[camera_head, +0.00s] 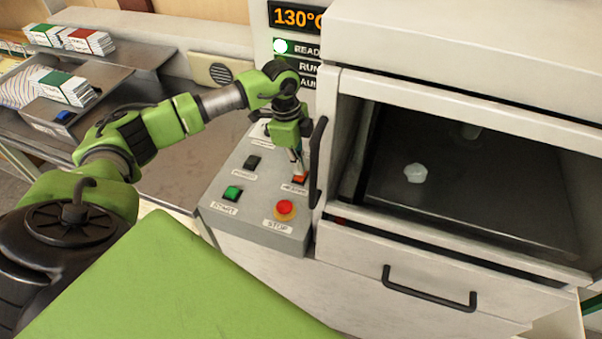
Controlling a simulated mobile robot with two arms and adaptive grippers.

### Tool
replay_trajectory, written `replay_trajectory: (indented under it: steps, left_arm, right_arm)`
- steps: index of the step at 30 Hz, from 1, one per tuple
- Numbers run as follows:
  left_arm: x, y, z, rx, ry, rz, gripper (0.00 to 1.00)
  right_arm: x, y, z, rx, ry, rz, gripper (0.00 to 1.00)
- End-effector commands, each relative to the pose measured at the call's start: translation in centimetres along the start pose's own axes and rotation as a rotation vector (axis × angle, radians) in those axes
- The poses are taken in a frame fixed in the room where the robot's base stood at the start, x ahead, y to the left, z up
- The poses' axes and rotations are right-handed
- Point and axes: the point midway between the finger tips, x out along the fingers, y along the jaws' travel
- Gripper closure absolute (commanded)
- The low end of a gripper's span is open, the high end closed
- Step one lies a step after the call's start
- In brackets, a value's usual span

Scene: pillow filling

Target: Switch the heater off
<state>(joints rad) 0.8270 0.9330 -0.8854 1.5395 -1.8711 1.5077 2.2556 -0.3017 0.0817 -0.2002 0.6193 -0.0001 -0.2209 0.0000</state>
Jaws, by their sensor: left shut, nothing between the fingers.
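A sloped grey control panel (242,213) stands left of the machine's chamber. My left gripper (298,166) is shut and empty, pointing down over the panel's upper right. Its tips are at an orange-red switch (300,178), partly hidden behind them; I cannot tell whether they touch it. The label below the switch is too small to read surely, possibly heater. The display (296,17) reads 130°C, and the lamp beside READY (281,46) is lit. My right gripper is out of view.
The panel also has a green START button (233,192), a black switch (252,162) and a red STOP knob (285,208). A black vertical handle (317,162) stands close right of my gripper. The chamber holds a small white lump (415,173). Packets (65,88) lie left.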

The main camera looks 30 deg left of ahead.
Motion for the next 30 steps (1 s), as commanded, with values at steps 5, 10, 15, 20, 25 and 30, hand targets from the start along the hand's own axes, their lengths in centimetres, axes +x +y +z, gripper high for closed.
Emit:
replay_trajectory:
  steps: [5,10,15,20,25,30]
  left_arm:
    - [-0.01,0.00,0.01,0.000,0.000,0.000,1.00]
    - [0.00,0.00,0.02,0.000,0.000,0.000,1.00]
    - [0.12,0.00,0.03,0.000,0.000,0.000,1.00]
    - [0.37,0.00,0.07,0.000,0.000,0.000,1.00]
    - [0.63,0.00,0.10,0.000,0.000,0.000,1.00]
    - [0.89,0.01,0.14,0.000,0.000,0.000,1.00]
  right_arm:
    - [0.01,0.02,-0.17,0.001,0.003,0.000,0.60]
    - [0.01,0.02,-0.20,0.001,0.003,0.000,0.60]
    - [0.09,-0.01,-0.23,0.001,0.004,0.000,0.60]
    - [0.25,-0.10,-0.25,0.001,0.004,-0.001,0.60]
    - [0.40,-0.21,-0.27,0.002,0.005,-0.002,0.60]
    - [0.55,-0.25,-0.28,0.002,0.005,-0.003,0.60]
